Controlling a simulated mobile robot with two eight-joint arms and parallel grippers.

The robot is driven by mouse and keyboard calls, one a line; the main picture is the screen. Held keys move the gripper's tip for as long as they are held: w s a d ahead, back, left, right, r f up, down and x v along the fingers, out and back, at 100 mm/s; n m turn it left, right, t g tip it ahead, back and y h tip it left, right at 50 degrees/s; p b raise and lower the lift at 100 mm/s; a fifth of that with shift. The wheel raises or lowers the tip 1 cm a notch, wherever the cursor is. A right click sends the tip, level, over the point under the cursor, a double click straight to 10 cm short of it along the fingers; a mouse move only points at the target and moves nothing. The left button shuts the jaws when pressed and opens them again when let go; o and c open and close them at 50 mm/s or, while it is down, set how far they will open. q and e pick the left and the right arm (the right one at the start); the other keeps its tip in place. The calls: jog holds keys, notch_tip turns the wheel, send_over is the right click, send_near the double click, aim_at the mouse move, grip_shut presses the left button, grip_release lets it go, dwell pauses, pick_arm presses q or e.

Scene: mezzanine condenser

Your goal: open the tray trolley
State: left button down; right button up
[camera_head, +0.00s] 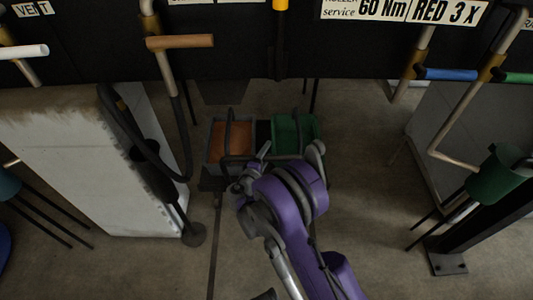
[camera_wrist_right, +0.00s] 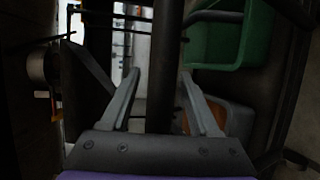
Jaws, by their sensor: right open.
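The tray trolley (camera_head: 214,147) stands on the floor at the centre of the head view. It has a grey frame, dark upright bars, an orange tray (camera_head: 238,134) on the left and a green tray (camera_head: 300,128) on the right. My right gripper (camera_head: 254,165) is at the trolley's near side and partly hidden by my purple wrist. In the right wrist view its open fingers (camera_wrist_right: 160,74) stand on either side of a dark upright bar. Whether they touch it I cannot tell. The green tray (camera_wrist_right: 213,40) and orange tray (camera_wrist_right: 205,118) show behind. My left gripper is not in view.
A dark panel (camera_head: 240,60) with labels, pipes and coloured handles spans the top. A pale block (camera_head: 90,150) stands left of the trolley, with a dark hose (camera_head: 130,125) beside it. A green pot (camera_head: 492,178) is at the right. Floor (camera_head: 360,200) is clear right of my arm.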

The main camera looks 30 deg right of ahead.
grip_shut()
dwell(1.4)
